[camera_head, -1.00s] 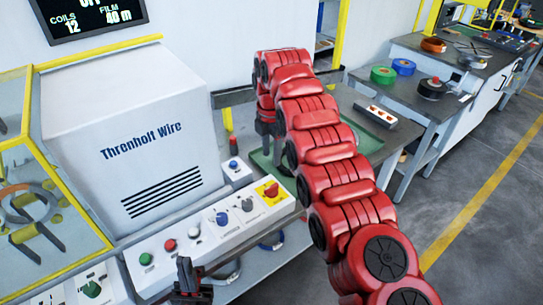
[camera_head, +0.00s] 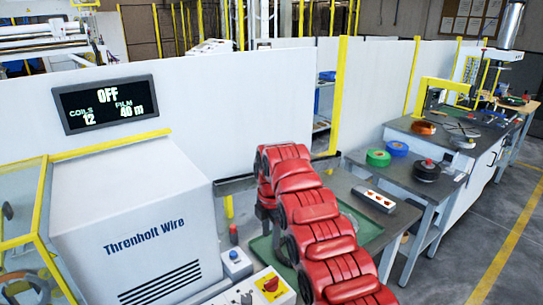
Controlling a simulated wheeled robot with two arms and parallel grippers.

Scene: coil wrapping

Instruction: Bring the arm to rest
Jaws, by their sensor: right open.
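My right arm (camera_head: 320,225) comes in from the bottom and reaches up and away, its red links bent at the top. The wrist turns down at its far end, where my right gripper (camera_head: 268,222) hangs over the green mat (camera_head: 262,250). The gripper is small and partly hidden behind my arm links, and nothing shows held in it. My left gripper is not in view.
The white Threnholt Wire machine (camera_head: 135,215) stands at left, with its red switch (camera_head: 270,284) near the arm. A display (camera_head: 104,103) reads OFF. A socket strip (camera_head: 374,200) and tape rolls (camera_head: 378,158) lie on benches at right. Floor is clear at far right.

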